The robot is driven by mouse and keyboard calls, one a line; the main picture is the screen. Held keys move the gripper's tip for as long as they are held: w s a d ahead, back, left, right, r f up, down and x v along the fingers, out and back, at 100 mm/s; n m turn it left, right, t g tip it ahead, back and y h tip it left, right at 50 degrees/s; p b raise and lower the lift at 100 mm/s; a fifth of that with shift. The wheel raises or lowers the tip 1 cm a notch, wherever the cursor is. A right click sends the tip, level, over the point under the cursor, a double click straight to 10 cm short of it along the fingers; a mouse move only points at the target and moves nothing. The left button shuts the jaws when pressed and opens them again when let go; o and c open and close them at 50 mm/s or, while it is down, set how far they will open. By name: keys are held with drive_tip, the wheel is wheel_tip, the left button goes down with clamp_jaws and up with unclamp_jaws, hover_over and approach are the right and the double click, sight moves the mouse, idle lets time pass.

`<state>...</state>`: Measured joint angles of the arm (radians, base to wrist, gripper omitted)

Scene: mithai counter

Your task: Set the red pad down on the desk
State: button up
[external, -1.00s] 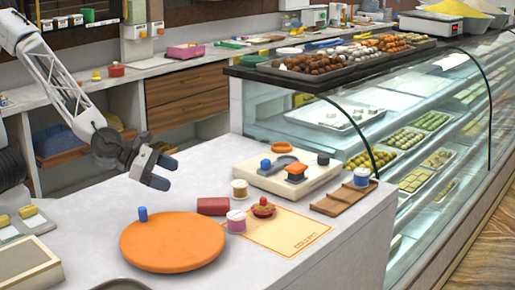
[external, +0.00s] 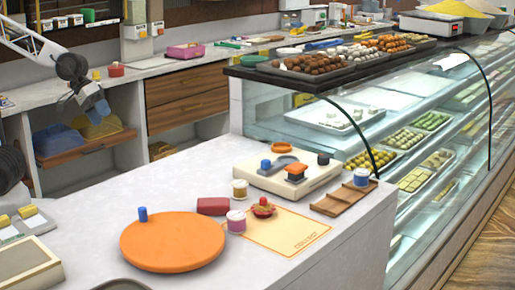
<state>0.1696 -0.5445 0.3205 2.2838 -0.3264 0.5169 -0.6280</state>
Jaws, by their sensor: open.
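The red pad (external: 212,206) is a dark red block. My gripper (external: 96,106) is at the upper left, well away from the pad and above the desk's back left side. It is open, and I see nothing between its fingers. The fingers are seen from a slant and partly overlap.
A round orange board (external: 172,243) with a blue knob fills the front middle. The desk's left middle is clear.

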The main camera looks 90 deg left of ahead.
drive_tip(key=s+a+f+m+g+y, duration=0.1)
drive_tip(key=s+a+m, duration=0.3)
drive_tip(key=s, duration=0.4)
drive_tip(key=s+a+f+m+g+y, duration=0.1)
drive_tip(key=s+a+m+g+y, duration=0.1)
drive_tip(key=s+a+m, duration=0.2)
drive_tip(key=s+a, duration=0.2)
drive_tip(key=s, duration=0.2)
drive_tip(key=shift+a+g, duration=0.15)
drive_tip(key=shift+g, duration=0.15)
drive_tip(key=shift+s, duration=0.1)
